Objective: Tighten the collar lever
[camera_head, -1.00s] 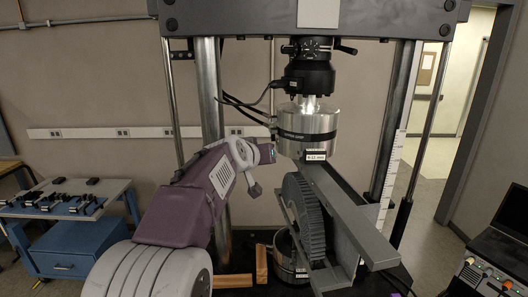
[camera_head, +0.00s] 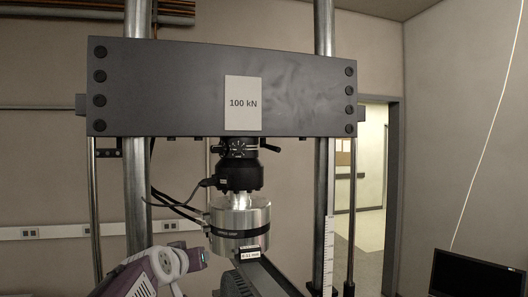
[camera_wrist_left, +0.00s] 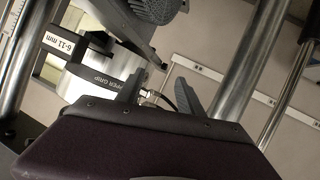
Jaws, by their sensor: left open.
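The black collar (camera_head: 238,149) sits under the dark crosshead, above a black body and the silver upper grip (camera_head: 240,222). Its lever (camera_head: 269,148) is a short black handle sticking out to the right. My left gripper (camera_head: 205,258) is low, left of the silver grip and well below the lever. In the left wrist view my left gripper's fingers (camera_wrist_left: 161,96) are apart with nothing clamped between them. The lever cannot be made out in that view.
The crosshead (camera_head: 190,90) marked 100 kN spans the frame between steel columns (camera_head: 138,190). Black cables (camera_head: 178,204) loop left of the collar and grip. A ruler (camera_head: 328,258) stands at the right. A dark screen (camera_head: 476,275) is at lower right. A doorway is behind.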

